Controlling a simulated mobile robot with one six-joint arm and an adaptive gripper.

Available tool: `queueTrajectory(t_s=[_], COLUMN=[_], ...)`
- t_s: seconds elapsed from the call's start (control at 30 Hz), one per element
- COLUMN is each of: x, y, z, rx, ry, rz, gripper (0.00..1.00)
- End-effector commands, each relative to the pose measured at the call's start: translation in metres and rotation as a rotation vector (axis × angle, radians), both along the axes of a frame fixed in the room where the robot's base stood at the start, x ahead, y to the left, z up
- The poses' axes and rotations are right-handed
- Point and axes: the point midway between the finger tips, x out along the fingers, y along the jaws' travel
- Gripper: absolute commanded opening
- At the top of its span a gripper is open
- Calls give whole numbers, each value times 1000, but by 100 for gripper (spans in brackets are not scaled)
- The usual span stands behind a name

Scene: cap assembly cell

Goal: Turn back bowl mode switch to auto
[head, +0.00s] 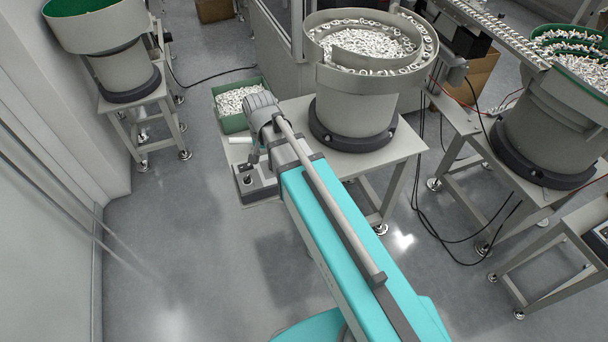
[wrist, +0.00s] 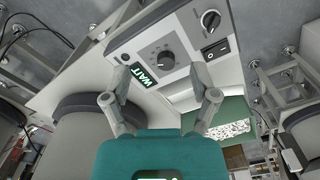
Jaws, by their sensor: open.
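The control box (wrist: 186,42) fills the upper middle of the wrist view. It carries a black rotary switch (wrist: 210,18) near its far corner, a larger dial knob (wrist: 165,60), a rocker switch (wrist: 215,51) and a display reading WAIT (wrist: 145,74). The switch labels are too small to read, so the mode setting cannot be told. My gripper (wrist: 160,82) is open and empty, its fingers spread on either side of the dial knob in the picture; no contact shows. In the head view the box (head: 258,185) sits at the table's left corner; my arm hides my fingers.
A bowl feeder (head: 360,112) full of white parts stands on the same table (head: 405,143), right of the box. A green bin (head: 233,123) of parts is behind. Other feeders stand left (head: 125,72) and right (head: 550,130). Floor at left front is clear.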

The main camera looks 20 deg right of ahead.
Motion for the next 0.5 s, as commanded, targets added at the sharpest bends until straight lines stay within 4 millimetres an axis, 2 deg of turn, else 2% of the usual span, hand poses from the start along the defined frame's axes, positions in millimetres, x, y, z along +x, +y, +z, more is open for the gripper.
queueTrajectory(t_s=[0.5], x=[-47], y=[-57], z=[-12], rx=[0], ry=[0], rz=[243], gripper=[76])
